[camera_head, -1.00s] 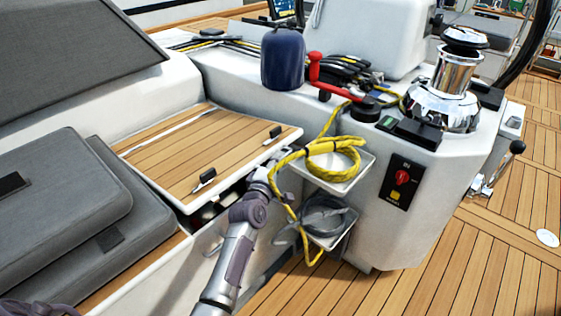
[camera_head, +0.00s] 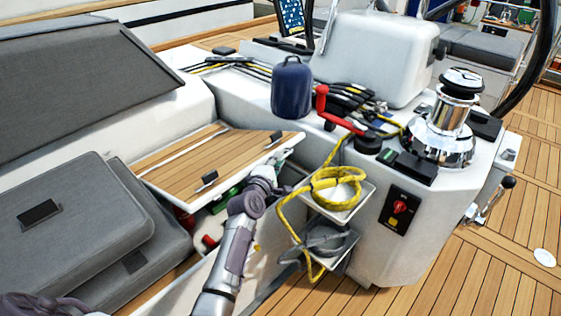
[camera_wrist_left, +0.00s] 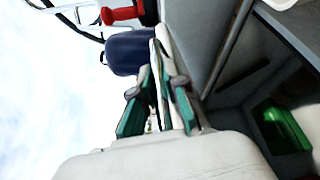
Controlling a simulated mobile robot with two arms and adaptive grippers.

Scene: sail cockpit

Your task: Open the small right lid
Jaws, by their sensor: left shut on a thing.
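The small right lid (camera_head: 205,165) is a teak-slatted panel with a white edge and two black latches. It is tilted up at its front edge, with an open gap over the locker below. My left gripper (camera_head: 284,163) is at the lid's right front corner, partly hidden behind my own wrist. In the left wrist view its two green-padded fingers (camera_wrist_left: 158,100) are shut on the lid's edge. My right gripper is not in view.
Red and green items show inside the locker (camera_head: 205,218). Grey cushions (camera_head: 85,220) lie to the left. A yellow rope coil (camera_head: 337,187) hangs in a white tray close to the right of my gripper. A blue fender (camera_head: 291,88) and chrome winch (camera_head: 440,130) stand behind.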

